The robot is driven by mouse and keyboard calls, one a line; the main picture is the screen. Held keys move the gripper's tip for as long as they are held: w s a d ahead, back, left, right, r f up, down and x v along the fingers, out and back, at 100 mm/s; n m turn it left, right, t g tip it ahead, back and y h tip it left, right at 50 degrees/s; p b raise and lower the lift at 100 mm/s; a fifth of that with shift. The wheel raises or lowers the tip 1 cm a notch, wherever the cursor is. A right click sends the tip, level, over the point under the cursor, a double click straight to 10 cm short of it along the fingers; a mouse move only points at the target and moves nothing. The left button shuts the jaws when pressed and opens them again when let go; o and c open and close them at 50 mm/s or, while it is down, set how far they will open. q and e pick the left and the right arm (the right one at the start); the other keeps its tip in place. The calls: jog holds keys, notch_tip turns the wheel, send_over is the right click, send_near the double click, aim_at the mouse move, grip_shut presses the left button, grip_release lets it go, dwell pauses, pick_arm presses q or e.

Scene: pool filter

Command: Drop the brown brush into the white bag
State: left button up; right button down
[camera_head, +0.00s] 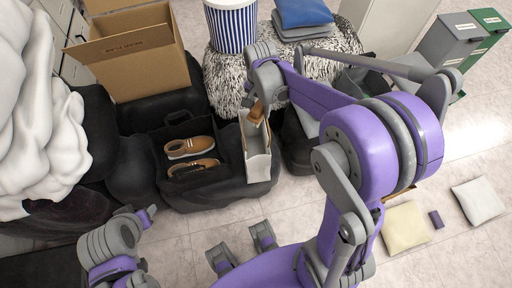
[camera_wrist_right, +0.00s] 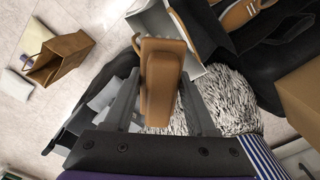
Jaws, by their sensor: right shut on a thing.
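My right gripper (camera_head: 262,88) is shut on the brown brush (camera_head: 256,112) and holds it pointing down at the top of the white bag (camera_head: 257,167). In the right wrist view the brush (camera_wrist_right: 160,85) sits between the two fingers (camera_wrist_right: 158,100). The white bag (camera_wrist_right: 158,22) shows behind it, open, with its inside partly hidden by the brush. I cannot tell whether the brush tip is inside the bag's mouth or just above it.
Brown shoes (camera_head: 190,147) lie in a black case left of the bag. An open cardboard box (camera_head: 130,55) and a blue-striped bin (camera_head: 232,25) stand behind, with a shaggy grey pouf (camera_head: 225,80). A brown paper bag (camera_wrist_right: 58,58) stands on the floor.

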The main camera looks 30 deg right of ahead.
notch_tip(320, 180, down, 4)
jog(key=shift+f+b, duration=0.15)
jog(key=shift+b, duration=1.05)
jog(key=shift+c, duration=0.7)
grip_release()
notch_tip(320, 180, up, 11)
jog(key=shift+f+p, duration=0.1)
jog(key=shift+p, duration=0.55)
